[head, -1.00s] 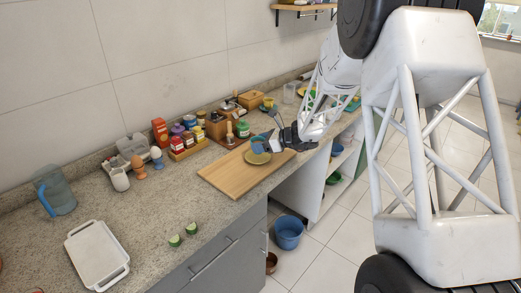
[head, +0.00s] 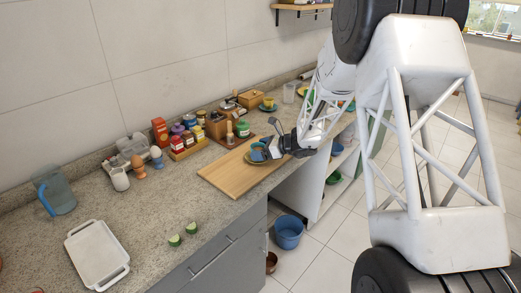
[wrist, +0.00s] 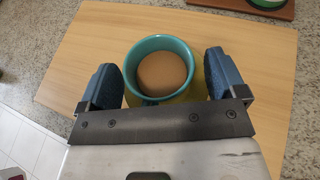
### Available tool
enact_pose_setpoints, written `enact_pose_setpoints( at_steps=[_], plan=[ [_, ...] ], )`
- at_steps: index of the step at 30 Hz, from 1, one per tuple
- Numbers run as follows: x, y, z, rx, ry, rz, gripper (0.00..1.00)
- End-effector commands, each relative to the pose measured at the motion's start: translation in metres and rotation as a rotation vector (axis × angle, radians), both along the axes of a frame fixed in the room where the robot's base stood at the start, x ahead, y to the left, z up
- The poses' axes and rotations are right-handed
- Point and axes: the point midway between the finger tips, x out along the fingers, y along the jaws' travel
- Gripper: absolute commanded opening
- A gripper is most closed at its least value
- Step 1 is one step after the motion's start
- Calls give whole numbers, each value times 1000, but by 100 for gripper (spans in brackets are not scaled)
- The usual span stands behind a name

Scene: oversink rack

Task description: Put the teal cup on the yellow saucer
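The teal cup (head: 257,154) is upright on or just above the yellow saucer (head: 251,162) on the wooden board. In the wrist view the cup (wrist: 160,45) holds a light-brown drink, and a yellow strip of the saucer (wrist: 190,97) shows beneath it. My gripper (head: 268,148) is at the cup, coming from the right. Its two blue finger pads (wrist: 164,78) stand on either side of the cup, with a narrow gap visible on the right side. The cup's lower part and its contact with the saucer are hidden.
The wooden board (head: 228,178) is otherwise clear. Spice jars (head: 182,140) and wooden boxes (head: 218,125) stand behind it. A white tray (head: 97,254), blue jug (head: 55,190) and two green pieces (head: 183,235) lie to the left. The counter's front edge is close.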

Motion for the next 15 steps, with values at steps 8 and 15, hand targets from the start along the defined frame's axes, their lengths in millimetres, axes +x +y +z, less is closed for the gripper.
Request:
enact_pose_setpoints(
  at_steps=[8,15],
  plan=[
    [0,0,1,0,0,0,90],
    [-4,-10,8,-1,-1,-1,90]
  ],
)
